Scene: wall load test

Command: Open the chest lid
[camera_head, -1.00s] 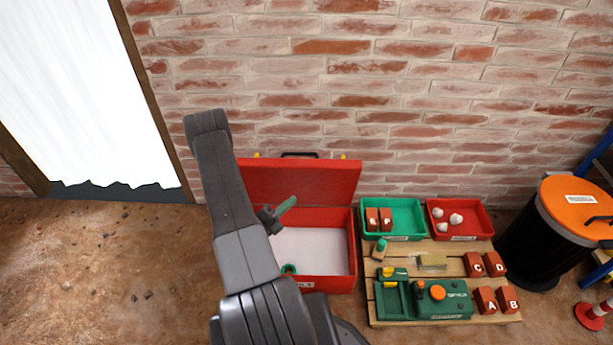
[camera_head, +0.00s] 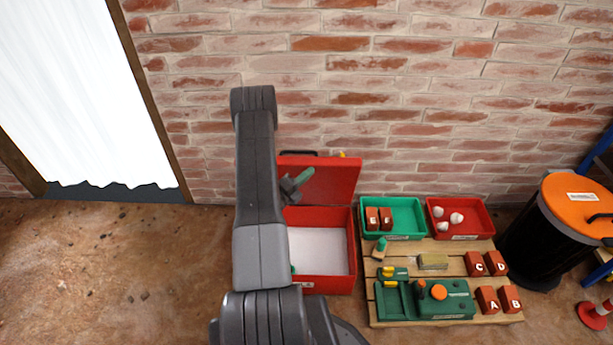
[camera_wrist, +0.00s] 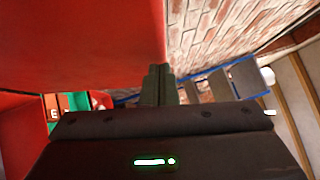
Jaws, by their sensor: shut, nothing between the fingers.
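The red chest (camera_head: 353,255) stands on the floor against the brick wall, partly hidden behind my arm. Its lid (camera_head: 335,182) is raised and stands up at the chest's back, with a dark handle on its top edge. The pale inside of the chest shows. My gripper (camera_head: 305,178) is in front of the lid in the head view; its green fingers are shut and empty. In the wrist view the gripper's fingers (camera_wrist: 158,85) are together, beside a large red surface, probably the lid (camera_wrist: 80,40). I cannot tell whether they touch it.
Right of the chest are a green bin (camera_head: 407,205), a red bin (camera_head: 485,215) and a wooden pallet (camera_head: 430,247) with lettered red blocks and a green device. A black barrel with an orange lid (camera_head: 575,205) stands further right. The floor at left is clear.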

